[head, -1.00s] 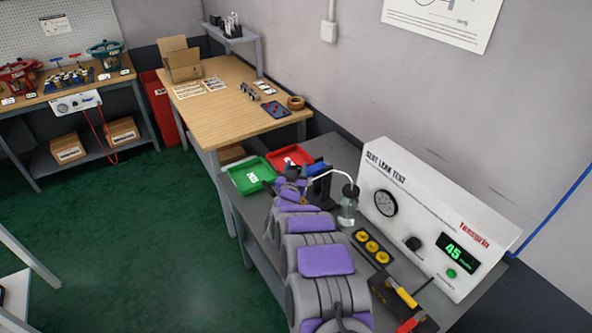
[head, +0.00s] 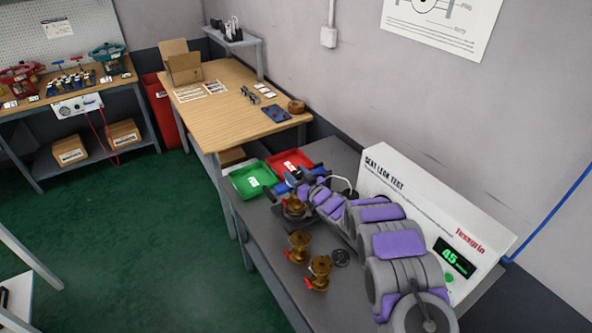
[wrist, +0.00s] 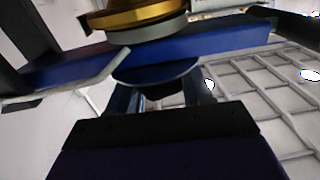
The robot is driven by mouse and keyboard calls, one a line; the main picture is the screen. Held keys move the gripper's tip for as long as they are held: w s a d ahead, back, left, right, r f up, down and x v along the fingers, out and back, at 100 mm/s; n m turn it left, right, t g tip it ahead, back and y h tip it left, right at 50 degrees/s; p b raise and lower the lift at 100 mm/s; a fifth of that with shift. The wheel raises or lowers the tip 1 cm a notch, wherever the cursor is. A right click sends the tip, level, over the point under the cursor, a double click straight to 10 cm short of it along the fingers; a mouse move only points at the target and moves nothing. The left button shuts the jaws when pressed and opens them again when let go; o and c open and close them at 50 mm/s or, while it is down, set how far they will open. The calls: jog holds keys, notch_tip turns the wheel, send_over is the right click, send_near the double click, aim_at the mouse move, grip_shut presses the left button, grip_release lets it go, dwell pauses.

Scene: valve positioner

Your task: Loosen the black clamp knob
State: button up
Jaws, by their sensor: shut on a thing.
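In the wrist view, my gripper (wrist: 160,98) is shut on the stem under a dark round disc, which I take to be the black clamp knob (wrist: 155,73). A blue clamp bar (wrist: 190,48) crosses just above the knob. A brass and grey round part (wrist: 145,18) rests over the bar. In the head view, my gripper (head: 299,180) is at the far end of the bench by the blue clamp. The knob is too small or hidden to make out there.
Brass valves (head: 299,246) stand on the grey bench left of my arm. A green tray (head: 248,182) and a red tray (head: 293,161) lie beyond the clamp. The white seat leak test panel (head: 440,215), reading 45, stands close to the right of my arm, which hides its gauge.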

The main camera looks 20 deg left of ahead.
jog(key=n+g+y, duration=0.1)
jog(key=n+g, duration=0.1)
jog(key=g, duration=0.1)
jog(key=shift+y+p, duration=0.35)
jog(key=shift+y, duration=0.05)
jog(key=shift+f+n+g+y+b, duration=0.2)
jog(key=shift+n+g+y+b, duration=0.6)
jog(key=shift+n+g, duration=0.6)
jog(key=shift+r+n+g+y+b, duration=0.15)
jog(key=shift+n+g+b, duration=0.35)
jog(key=shift+g+b, duration=0.55)
jog(key=shift+r+n+g+y+b, duration=0.15)
jog(key=shift+n+g+b, duration=0.35)
jog(key=shift+g+b, duration=0.55)
jog(key=shift+w+r, duration=0.1)
jog(key=o, duration=1)
